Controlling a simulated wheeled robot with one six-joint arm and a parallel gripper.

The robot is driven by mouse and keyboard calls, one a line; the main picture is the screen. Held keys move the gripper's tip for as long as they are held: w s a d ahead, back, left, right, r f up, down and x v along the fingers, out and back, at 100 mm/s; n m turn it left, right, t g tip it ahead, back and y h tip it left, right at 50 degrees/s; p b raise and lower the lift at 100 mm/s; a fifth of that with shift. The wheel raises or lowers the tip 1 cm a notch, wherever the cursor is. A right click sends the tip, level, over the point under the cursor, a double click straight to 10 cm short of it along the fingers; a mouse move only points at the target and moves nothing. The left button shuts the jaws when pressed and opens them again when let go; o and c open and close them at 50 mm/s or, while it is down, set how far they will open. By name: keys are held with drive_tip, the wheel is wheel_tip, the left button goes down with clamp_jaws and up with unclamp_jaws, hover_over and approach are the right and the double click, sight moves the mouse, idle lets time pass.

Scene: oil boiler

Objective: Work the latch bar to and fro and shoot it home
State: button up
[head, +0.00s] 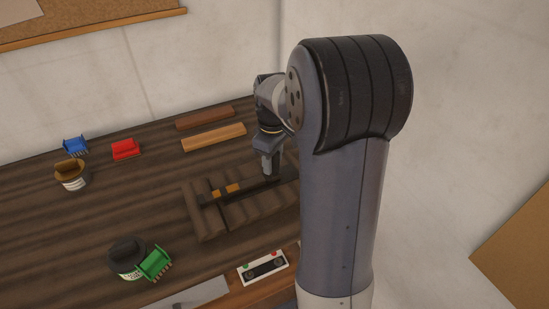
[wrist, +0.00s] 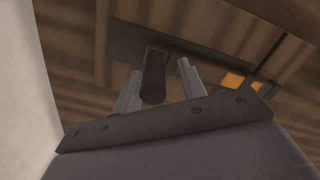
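The wooden latch block (head: 210,224) lies on the dark table in the middle of the head view, with a dark latch bar (head: 253,187) along it and orange marks (head: 233,188) beside the bar. In the wrist view a dark upright knob (wrist: 154,76) shows, apparently the bar's handle. My gripper (head: 270,178) is low over the right end of the block. In the wrist view my gripper's fingers (wrist: 159,85) are apart, one on each side of the knob, with a visible gap at least on the right. Orange marks also show there (wrist: 234,80). My arm hides the block's far right end.
Two wooden bars (head: 213,137) lie behind the block. Blue (head: 75,146), red (head: 125,149) and green (head: 155,263) clips, a brown-topped tin (head: 71,176) and a black-topped tin (head: 126,256) stand to the left. A white panel (head: 263,267) is at the front edge.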

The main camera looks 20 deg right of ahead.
drive_tip(key=shift+o, duration=0.2)
wheel_tip(320, 180, up, 11)
drive_tip(key=shift+f, duration=0.1)
idle(0.4)
wheel_tip(320, 180, down, 11)
drive_tip(key=shift+d+r, duration=0.1)
drive_tip(key=shift+d, duration=0.45)
idle(0.5)
